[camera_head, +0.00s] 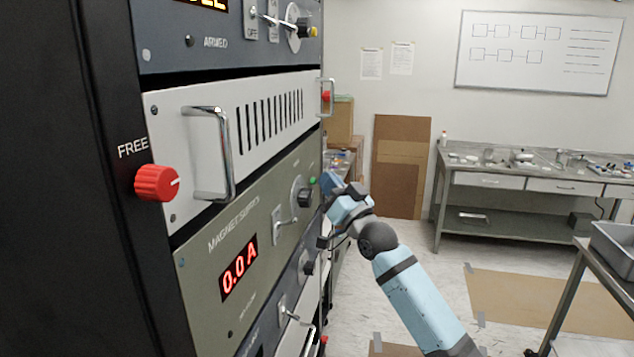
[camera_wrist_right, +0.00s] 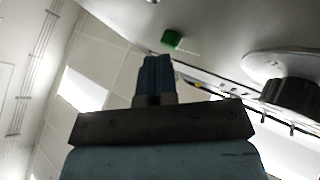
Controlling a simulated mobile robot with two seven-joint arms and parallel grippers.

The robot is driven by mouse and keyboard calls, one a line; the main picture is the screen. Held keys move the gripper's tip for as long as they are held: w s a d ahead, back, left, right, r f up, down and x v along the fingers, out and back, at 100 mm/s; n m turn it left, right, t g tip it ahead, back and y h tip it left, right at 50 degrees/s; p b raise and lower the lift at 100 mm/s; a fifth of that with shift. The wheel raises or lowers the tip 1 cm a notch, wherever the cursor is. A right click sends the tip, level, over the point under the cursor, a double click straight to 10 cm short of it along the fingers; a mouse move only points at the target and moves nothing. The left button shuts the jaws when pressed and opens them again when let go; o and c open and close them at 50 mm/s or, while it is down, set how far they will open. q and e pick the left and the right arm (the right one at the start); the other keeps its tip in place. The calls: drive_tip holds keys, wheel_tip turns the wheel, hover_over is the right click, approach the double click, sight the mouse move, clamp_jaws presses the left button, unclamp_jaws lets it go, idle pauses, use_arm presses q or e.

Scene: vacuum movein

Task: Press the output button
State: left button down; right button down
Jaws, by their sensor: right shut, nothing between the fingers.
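A small green button (camera_head: 312,181) sits near the right edge of the grey-green magnet supply panel (camera_head: 215,240). In the right wrist view the green button (camera_wrist_right: 171,39) stands out from the pale panel, just beyond the fingertips. My right gripper (camera_head: 326,183) is beside the panel's right edge, close to the button. In the wrist view its blue fingers (camera_wrist_right: 156,62) are together and empty. A small gap seems to show between fingertips and button; contact cannot be confirmed. My left gripper is not in view.
A dark round knob (camera_head: 305,196) is just below the button; it also shows in the wrist view (camera_wrist_right: 290,92). A toggle switch (camera_head: 285,224) and the red 0.0 A display (camera_head: 239,266) are further left. A chrome handle (camera_head: 222,155) juts from the white panel above.

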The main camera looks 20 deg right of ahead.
drive_tip(key=shift+w+a, duration=0.15)
idle(0.5)
drive_tip(key=shift+s+d, duration=0.4)
drive_tip(key=shift+d, duration=0.15)
drive_tip(key=s+d, duration=0.3)
drive_tip(key=d, duration=0.1)
drive_tip(key=shift+s+d, duration=0.35)
idle(0.7)
